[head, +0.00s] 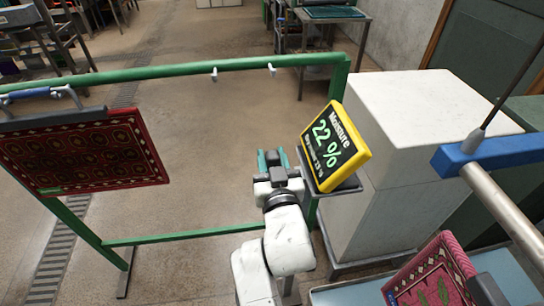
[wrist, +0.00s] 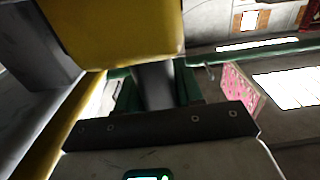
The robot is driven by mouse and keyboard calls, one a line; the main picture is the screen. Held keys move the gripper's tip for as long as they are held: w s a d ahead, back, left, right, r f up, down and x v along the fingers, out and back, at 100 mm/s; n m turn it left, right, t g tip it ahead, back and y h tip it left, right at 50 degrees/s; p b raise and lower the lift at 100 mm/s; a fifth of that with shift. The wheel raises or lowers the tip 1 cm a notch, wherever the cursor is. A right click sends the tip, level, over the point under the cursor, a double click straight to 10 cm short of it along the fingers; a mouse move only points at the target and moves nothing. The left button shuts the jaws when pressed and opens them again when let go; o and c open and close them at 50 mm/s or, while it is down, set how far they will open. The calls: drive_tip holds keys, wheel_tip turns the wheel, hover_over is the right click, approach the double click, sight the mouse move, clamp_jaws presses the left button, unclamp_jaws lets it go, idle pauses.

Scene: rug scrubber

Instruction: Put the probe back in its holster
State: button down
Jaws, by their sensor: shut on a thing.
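My gripper (head: 271,158) is beside the left edge of the yellow moisture meter (head: 335,146), whose screen reads 22 %. In the wrist view, my gripper (wrist: 155,92) is shut on a dark grey cylinder, which looks like the probe's handle (wrist: 152,85). A yellow block (wrist: 120,30) sits just beyond the cylinder; I cannot tell whether it is part of the probe or of the meter. In the head view my gripper hides most of the held probe. I cannot make out the holster clearly in either view.
A green rail frame (head: 185,70) stands ahead, with a red patterned rug (head: 85,152) hanging at left. A pale cabinet (head: 420,115) is right of the meter. A blue arm (head: 480,152) and another rug (head: 430,275) are at lower right. Floor inside the frame is clear.

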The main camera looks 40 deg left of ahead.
drive_tip(key=shift+f+b, duration=0.45)
drive_tip(key=shift+b, duration=0.05)
idle(0.4)
drive_tip(key=c, duration=0.6)
unclamp_jaws()
drive_tip(key=shift+c, duration=0.2)
drive_tip(key=shift+f, duration=0.1)
